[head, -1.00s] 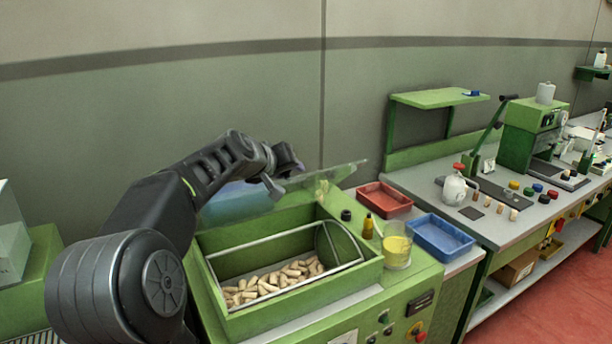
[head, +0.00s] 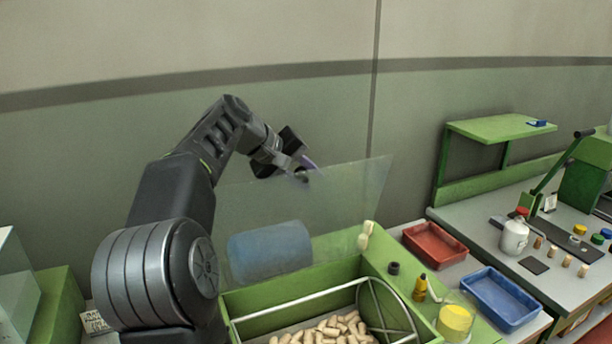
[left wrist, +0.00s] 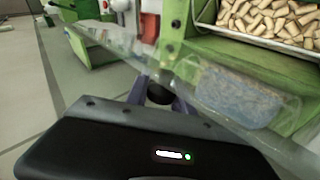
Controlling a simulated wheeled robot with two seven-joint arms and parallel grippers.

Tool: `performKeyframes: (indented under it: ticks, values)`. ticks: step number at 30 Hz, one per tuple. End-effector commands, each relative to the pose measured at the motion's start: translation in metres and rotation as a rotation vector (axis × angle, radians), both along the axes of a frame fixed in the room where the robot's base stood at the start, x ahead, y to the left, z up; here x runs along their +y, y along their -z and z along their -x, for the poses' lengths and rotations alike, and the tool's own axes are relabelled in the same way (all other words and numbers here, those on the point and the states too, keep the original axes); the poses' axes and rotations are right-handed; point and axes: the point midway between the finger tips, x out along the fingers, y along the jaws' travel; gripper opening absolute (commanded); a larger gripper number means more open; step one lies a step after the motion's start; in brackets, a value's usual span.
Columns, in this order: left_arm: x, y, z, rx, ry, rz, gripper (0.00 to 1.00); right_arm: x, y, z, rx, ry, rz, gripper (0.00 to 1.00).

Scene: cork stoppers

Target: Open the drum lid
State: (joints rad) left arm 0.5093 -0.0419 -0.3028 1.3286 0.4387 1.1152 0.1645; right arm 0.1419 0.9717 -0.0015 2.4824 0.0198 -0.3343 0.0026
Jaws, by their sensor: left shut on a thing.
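The clear drum lid (head: 345,205) stands raised steeply at the back of the green drum housing (head: 384,268). My left gripper (head: 303,172) is at the lid's upper edge, shut on a dark knob. In the left wrist view the dark knob (left wrist: 159,93) sits between purple fingertips, against the clear lid (left wrist: 185,68). The fingers partly hide the knob. My right gripper is in neither view.
A blue cylinder (head: 270,252) shows through the lid. A red tray (head: 434,245), a blue tray (head: 501,297), a small amber bottle (head: 420,289) and a cup with yellow contents (head: 455,321) are to the right. The wall is behind the lid.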

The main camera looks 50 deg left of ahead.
Motion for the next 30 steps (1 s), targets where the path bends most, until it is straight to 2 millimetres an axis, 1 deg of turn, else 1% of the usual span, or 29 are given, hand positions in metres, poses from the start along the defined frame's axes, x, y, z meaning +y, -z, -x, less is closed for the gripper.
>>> performKeyframes:
  ticks: [7, 8, 15, 25, 30]
  values:
    - [-0.001, 0.003, 0.0, 0.005, 0.003, 0.005, 0.0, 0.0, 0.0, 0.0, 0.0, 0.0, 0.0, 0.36]
    - [-0.001, 0.003, -0.001, 0.004, 0.004, 0.005, 0.31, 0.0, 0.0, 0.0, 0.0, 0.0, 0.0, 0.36]
    - [-0.001, 0.002, 0.0, 0.003, 0.002, 0.002, 0.5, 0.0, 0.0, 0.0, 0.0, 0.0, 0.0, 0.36]
    - [0.0, -0.001, 0.002, 0.001, 0.001, 0.0, 0.5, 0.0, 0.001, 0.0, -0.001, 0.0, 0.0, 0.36]
    - [0.001, -0.013, 0.015, 0.0, 0.001, -0.001, 0.5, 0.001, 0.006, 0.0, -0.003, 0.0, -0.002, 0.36]
